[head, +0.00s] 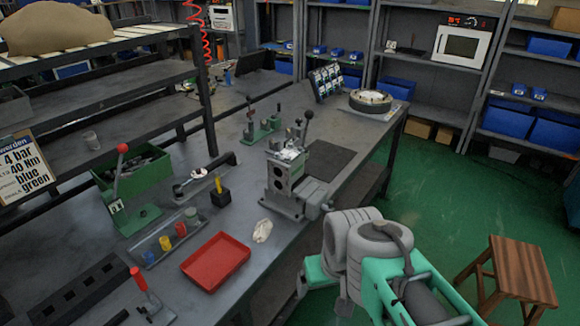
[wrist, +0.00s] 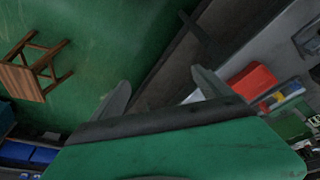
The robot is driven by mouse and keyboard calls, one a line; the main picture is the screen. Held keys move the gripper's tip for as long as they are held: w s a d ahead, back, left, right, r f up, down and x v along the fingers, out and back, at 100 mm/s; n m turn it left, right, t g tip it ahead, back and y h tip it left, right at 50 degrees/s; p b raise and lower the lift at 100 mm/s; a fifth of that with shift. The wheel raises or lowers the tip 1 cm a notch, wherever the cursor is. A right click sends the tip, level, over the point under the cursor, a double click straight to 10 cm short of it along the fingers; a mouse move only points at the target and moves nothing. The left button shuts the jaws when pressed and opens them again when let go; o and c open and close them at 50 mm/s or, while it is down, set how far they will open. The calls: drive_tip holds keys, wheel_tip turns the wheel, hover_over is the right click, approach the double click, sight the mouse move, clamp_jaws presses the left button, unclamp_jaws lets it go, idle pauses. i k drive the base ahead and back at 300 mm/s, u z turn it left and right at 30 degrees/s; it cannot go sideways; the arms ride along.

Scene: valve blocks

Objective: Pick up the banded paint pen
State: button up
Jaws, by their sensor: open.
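A small yellow pen-like stick (head: 218,184) stands upright in a black block (head: 220,198) on the bench, behind the red tray in the head view. It may be the paint pen; it is too small to make out bands. My gripper (wrist: 160,97) is open and empty in the wrist view, its two grey fingers spread apart. In the head view my arm is at the lower right, in front of the bench edge and well away from the stick. I cannot pick out the pen in the wrist view.
A red tray (head: 216,261) lies on the bench, also in the wrist view (wrist: 252,84). Beside it are a rack with coloured cups (head: 166,243), a white cloth (head: 262,231), a green bin (head: 133,185) and a valve block (head: 284,180). A wooden stool (head: 511,268) stands on the open green floor.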

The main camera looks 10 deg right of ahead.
sight(216, 176)
drive_tip(key=u, duration=4.5)
drive_tip(key=k, duration=1.35)
drive_tip(key=z, duration=0.9)
